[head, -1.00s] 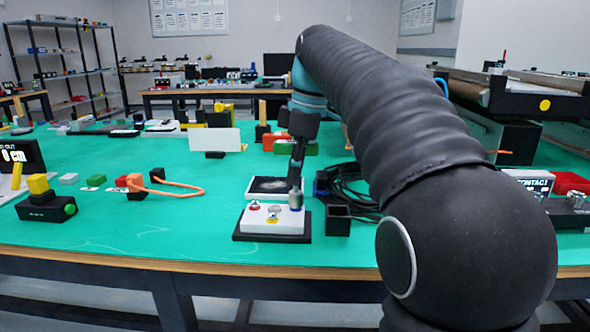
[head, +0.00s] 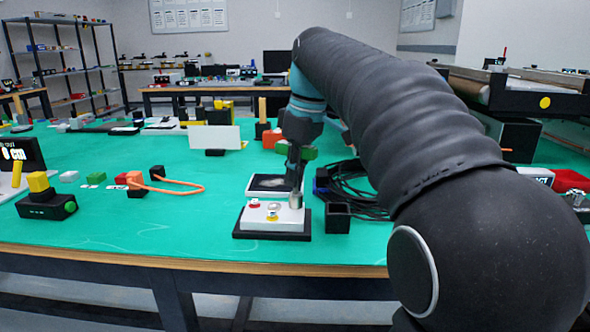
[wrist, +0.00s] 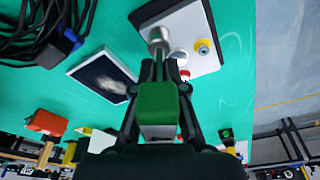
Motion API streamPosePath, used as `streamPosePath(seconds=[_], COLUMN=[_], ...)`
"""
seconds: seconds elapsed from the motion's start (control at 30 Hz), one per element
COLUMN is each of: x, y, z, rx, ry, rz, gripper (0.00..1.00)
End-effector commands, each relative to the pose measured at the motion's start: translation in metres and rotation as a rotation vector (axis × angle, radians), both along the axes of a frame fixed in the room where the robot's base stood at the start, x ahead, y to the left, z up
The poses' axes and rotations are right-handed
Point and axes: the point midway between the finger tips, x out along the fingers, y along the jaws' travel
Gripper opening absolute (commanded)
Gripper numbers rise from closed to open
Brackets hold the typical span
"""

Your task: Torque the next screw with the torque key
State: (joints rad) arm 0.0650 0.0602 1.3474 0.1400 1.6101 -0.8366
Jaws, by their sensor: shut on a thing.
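The torque key (head: 296,199) shows as a grey metal cylinder, upright at the back right corner of a white screw plate (head: 262,225) on a black base. My gripper (head: 296,183) is above the key and shut on it. In the wrist view the key's metal end (wrist: 158,37) is beyond my fingertips (wrist: 160,66), over the plate (wrist: 182,22). A yellow-ringed screw (wrist: 203,47) and a red-ringed screw (wrist: 184,75) show beside it. Whatever lies under the key is hidden.
A dark pad with a pale picture (head: 268,184) lies behind the plate. A black open box (head: 338,217) and a coil of black cable (head: 365,190) are on the right. An orange cable loop (head: 180,188) lies to the left. The mat in front is clear.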

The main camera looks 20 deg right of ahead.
Motion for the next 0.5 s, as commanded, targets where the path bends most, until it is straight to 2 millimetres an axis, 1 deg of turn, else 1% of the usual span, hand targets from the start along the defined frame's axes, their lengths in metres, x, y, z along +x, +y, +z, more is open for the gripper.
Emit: streamPosePath(seconds=[0.5], x=[0.0001], y=[0.0002], z=[0.0005], rx=[0.0], ry=[-0.001], rz=[-0.566], gripper=[0.0])
